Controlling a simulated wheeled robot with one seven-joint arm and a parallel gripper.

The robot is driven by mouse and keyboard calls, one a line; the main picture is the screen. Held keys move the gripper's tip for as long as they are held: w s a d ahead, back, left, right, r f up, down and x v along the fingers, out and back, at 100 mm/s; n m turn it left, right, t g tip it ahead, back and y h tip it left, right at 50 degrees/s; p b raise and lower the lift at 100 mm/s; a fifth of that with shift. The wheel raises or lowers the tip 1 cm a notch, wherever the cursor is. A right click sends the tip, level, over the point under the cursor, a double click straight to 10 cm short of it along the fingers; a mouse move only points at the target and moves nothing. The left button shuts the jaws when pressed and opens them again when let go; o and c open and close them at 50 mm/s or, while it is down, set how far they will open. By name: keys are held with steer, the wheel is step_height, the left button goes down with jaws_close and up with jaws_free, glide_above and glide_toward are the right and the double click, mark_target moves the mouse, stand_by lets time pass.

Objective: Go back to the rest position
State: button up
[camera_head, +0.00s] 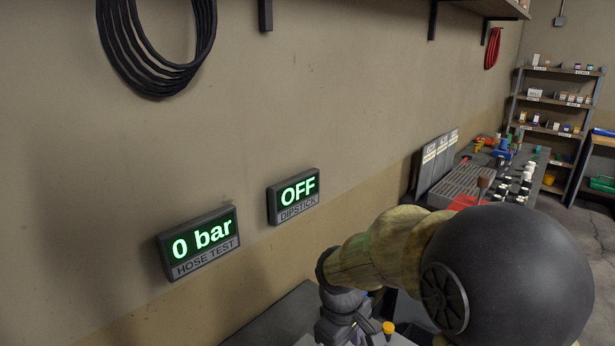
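My arm crosses the lower right of the head view, with a big dark round joint and worn yellowish links. It reaches left and down toward a dark bench top (285,318) by the wall. The grey end of the arm with my gripper (343,327) is at the bottom edge, partly cut off. Its fingers cannot be made out, so neither their opening nor anything between them shows. A small orange-yellow cap (388,327) shows just right of it.
Two wall displays read "0 bar" hose test (200,243) and "OFF" dipstick (294,195). A bench with a grey rack (462,184) and several bottles runs along the wall beyond my arm. Shelves (550,100) stand at the back right. A black hose coil (160,75) hangs above.

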steer(key=s+d+f+m+t+y, duration=0.1)
steer(key=s+d+f+m+t, duration=0.1)
steer(key=s+d+m, duration=0.5)
steer(key=shift+s+d+f+m, duration=0.15)
steer(key=shift+d+f+m, duration=0.25)
steer(key=shift+m, duration=0.7)
